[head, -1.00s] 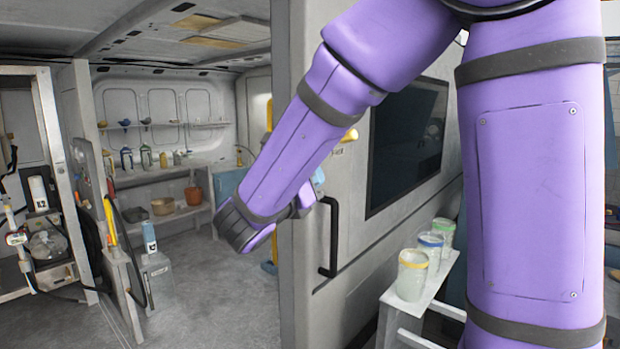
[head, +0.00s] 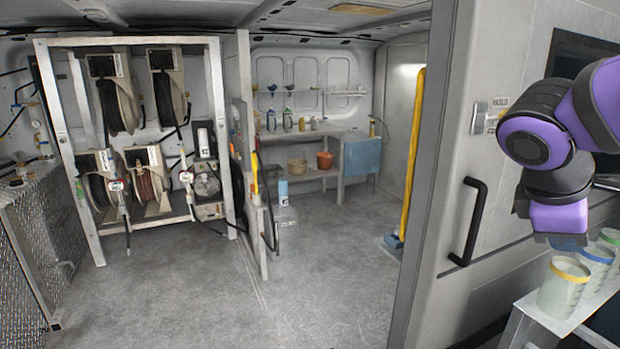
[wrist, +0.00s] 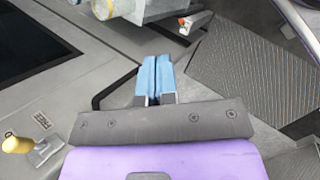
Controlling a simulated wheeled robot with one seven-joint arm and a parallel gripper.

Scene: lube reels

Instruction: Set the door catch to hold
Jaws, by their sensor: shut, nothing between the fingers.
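The door catch (head: 481,118) is a small metal piece on the grey sliding-type door panel, above the black handle, with a HOLD label (head: 500,102) beside it. My arm partly covers it in the head view. In the wrist view the catch has a yellow knob (wrist: 17,142) on a metal bracket (wrist: 46,153), with a label (wrist: 42,120) near it, at the left edge. My gripper (head: 568,241) hangs right of and below the catch, apart from it. In the wrist view its blue fingers (wrist: 155,66) are together and empty.
A black door handle (head: 469,222) stands out left of my gripper. Pots with coloured rims (head: 564,284) stand on a white shelf below it. A reel rack (head: 216,90) is at the left. The floor in the middle is clear.

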